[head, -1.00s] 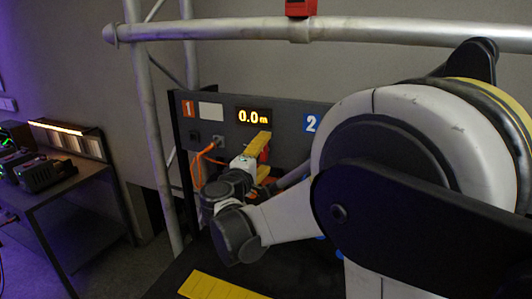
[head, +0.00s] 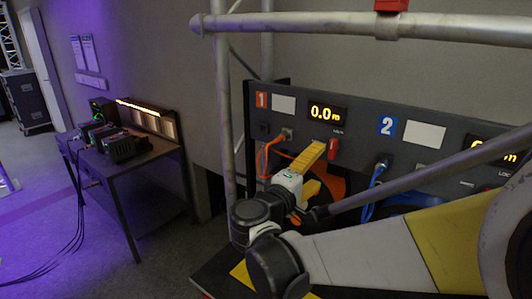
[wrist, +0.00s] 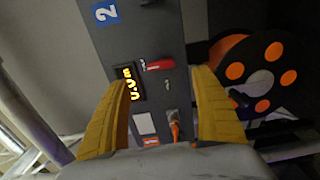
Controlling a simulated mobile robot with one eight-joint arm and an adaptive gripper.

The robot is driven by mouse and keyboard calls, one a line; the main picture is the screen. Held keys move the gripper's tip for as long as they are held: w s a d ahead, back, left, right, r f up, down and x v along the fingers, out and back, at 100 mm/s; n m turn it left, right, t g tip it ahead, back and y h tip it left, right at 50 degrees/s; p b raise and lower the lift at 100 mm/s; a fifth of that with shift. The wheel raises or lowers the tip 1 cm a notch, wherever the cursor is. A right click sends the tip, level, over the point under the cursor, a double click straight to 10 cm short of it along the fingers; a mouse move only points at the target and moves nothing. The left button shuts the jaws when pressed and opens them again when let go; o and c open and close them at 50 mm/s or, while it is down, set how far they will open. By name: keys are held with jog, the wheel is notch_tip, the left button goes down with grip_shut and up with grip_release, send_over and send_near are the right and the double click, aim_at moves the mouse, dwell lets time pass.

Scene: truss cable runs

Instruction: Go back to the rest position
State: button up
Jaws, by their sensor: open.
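My gripper (head: 315,172) has yellow fingers and is at the end of my white and grey arm, in front of the dark panel (head: 345,125) near station 1. In the wrist view my gripper (wrist: 163,100) is open with its two fingers apart and nothing held between them. Beyond the fingers are the station 1 display (wrist: 130,84), a red lever (wrist: 160,65) and an orange cable plug (wrist: 174,122). The head view shows the display (head: 327,113) reading 0.0 m and the orange cable (head: 264,155) plugged in below the number 1 label.
A black and orange reel (wrist: 258,78) is beside the panel. A blue cable (head: 372,185) hangs below label 2. A metal truss tube (head: 350,25) crosses above with an upright at left. A table (head: 140,155) with devices stands at left; the floor between has room.

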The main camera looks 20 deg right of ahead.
jog(key=s+d+f+m+g+y+b, duration=0.25)
jog(key=s+f, duration=0.25)
jog(key=f, duration=0.3)
jog(key=s+a+f+m+g+y+b, duration=0.1)
jog(key=s+a+f+m+y+b, duration=0.4)
jog(key=s+a+f+y, duration=0.6)
jog(key=s+a+f, duration=0.1)
jog(key=s+f, duration=0.1)
jog(key=s, duration=0.1)
jog(key=shift+f+y, duration=0.15)
jog(key=shift+y, duration=0.2)
jog(key=shift+d, duration=0.1)
